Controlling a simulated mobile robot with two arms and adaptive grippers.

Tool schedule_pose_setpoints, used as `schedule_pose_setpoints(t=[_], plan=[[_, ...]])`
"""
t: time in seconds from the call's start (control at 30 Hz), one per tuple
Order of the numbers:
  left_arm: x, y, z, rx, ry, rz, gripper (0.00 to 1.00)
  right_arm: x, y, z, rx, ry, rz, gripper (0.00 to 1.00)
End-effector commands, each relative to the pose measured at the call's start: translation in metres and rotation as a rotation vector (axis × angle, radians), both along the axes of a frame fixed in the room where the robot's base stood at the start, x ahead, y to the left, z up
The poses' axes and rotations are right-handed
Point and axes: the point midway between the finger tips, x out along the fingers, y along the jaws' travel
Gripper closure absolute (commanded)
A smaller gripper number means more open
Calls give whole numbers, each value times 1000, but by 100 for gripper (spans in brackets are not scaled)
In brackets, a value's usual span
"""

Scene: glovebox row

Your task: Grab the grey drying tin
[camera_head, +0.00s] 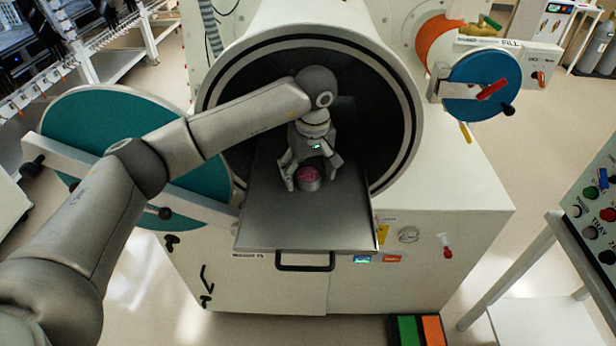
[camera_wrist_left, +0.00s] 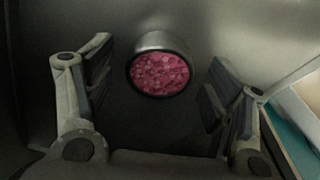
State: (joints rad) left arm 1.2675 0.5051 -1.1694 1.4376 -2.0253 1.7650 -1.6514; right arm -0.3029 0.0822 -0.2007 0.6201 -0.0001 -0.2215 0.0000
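The grey drying tin (camera_head: 309,183) is a small round metal tin with pink beads or granules inside. It stands on the grey sliding tray (camera_head: 300,232) at the mouth of the round chamber. My left gripper (camera_head: 311,180) is open above the tray, with its fingers on either side of the tin. In the left wrist view the tin (camera_wrist_left: 159,66) lies between the two open fingers, a little beyond the fingertips, with clear gaps on both sides. My right gripper is not in view.
The round dark chamber opening (camera_head: 390,130) surrounds the back of the tray. An open teal door (camera_head: 95,112) stands at left, behind my left arm. A small blue hatch (camera_head: 470,75) is at upper right. The tray's front has a black handle (camera_head: 305,267).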

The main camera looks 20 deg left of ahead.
Motion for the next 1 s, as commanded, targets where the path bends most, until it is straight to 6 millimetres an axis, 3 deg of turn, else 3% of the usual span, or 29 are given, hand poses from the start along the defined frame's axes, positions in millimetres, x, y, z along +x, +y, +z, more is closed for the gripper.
schedule_pose_setpoints(t=[0.03,0.37,0.73,0.93,1.0], plan=[[0,0,0,0,0,0,33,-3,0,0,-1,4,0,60],[0,0,1,0,0,0,73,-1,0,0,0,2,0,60],[1,0,7,0,-1,0,73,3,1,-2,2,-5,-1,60],[1,0,33,-1,-6,-1,73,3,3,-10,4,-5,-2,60],[-9,-3,42,-1,-6,-4,73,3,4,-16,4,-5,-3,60]])
